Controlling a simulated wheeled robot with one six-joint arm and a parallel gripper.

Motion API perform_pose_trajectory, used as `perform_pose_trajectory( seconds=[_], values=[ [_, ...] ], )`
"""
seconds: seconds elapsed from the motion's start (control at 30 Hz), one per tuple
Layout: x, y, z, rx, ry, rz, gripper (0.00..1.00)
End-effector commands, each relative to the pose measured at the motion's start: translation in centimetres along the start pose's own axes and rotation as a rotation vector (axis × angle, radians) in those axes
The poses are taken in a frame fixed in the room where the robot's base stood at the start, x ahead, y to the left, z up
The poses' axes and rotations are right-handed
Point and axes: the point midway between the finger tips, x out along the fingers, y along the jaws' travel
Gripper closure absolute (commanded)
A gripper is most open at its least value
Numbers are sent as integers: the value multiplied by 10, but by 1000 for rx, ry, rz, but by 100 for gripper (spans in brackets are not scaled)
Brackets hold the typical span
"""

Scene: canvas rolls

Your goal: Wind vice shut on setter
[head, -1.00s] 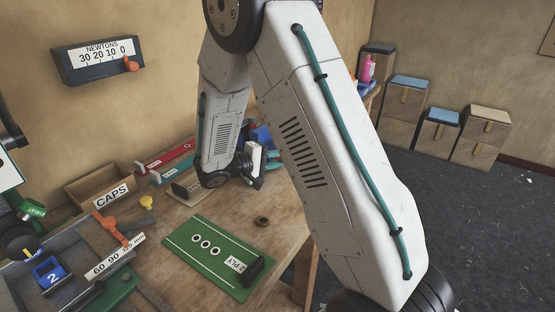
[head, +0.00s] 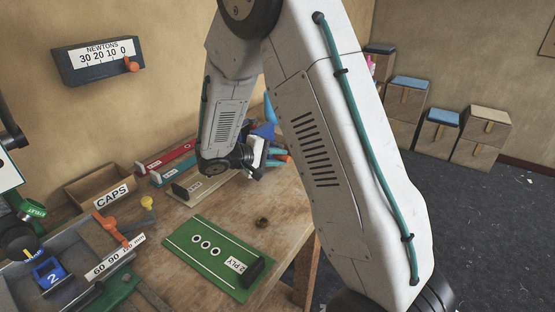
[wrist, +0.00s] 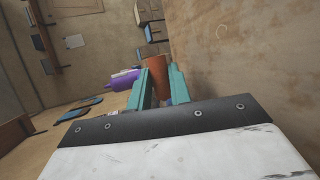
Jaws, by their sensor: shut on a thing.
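My gripper (head: 276,160) is over the far right part of the workbench. In the wrist view its two teal fingers (wrist: 159,88) are shut on an orange-brown cylindrical piece (wrist: 155,64). I cannot tell whether this piece is the setter or part of the vice. A dark blue object (head: 263,131) stands just behind my gripper, partly hidden by my arm, and may be the vice. The NEWTONS gauge (head: 98,60) on the wall has its orange pointer at 0.
A green 2 PLY board (head: 205,262) lies at the front of the bench (head: 180,290). Red (head: 165,157) and tan (head: 205,186) boards lie behind it. A CAPS box (head: 92,189) is at left. A purple object (wrist: 123,80) is beside the fingers.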

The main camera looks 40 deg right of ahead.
Motion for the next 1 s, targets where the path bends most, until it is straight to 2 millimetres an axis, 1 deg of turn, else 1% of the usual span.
perform_pose_trajectory(
  seconds=[0.03,0.3,0.6,0.8,1.0],
  values=[
    [-1,4,0,-7,1,-35,100],
    [-4,18,1,-101,1,-266,100],
    [-3,32,1,-206,0,-519,100],
    [-1,39,0,-265,1,-656,100],
    [0,44,0,-307,0,-752,100]
  ],
)
